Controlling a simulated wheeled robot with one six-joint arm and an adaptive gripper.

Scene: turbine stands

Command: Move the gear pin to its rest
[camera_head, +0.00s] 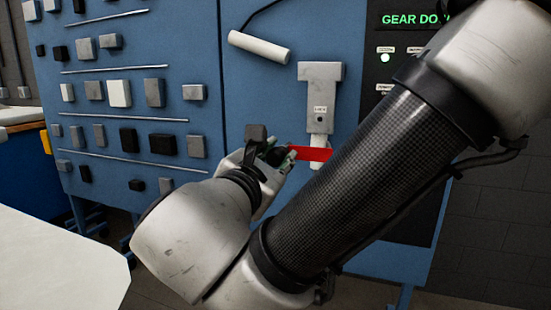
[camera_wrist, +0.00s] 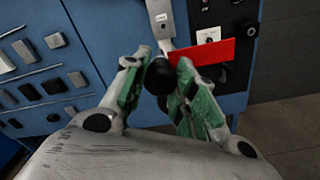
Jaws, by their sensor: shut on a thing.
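The gear pin shows as a red tag (camera_head: 312,154) and a dark round knob between my fingertips. In the wrist view the red tag (camera_wrist: 205,53) sticks out to the right of the dark knob (camera_wrist: 158,76). My gripper (camera_head: 279,156) is shut on the knob, with green-padded fingers on either side, also seen in the wrist view (camera_wrist: 160,84). A grey bracket (camera_head: 320,85) with a small label stands on the panel just above. Its pale lower end is partly behind the tag. I cannot tell whether the pin touches the bracket.
The blue panel carries several grey and black blocks (camera_head: 119,93) on the left. A white cylinder (camera_head: 258,47) on a cable is at upper middle. A dark panel with a green "GEAR DO..." sign (camera_head: 412,19) is partly behind my arm. A white surface (camera_head: 60,265) is at lower left.

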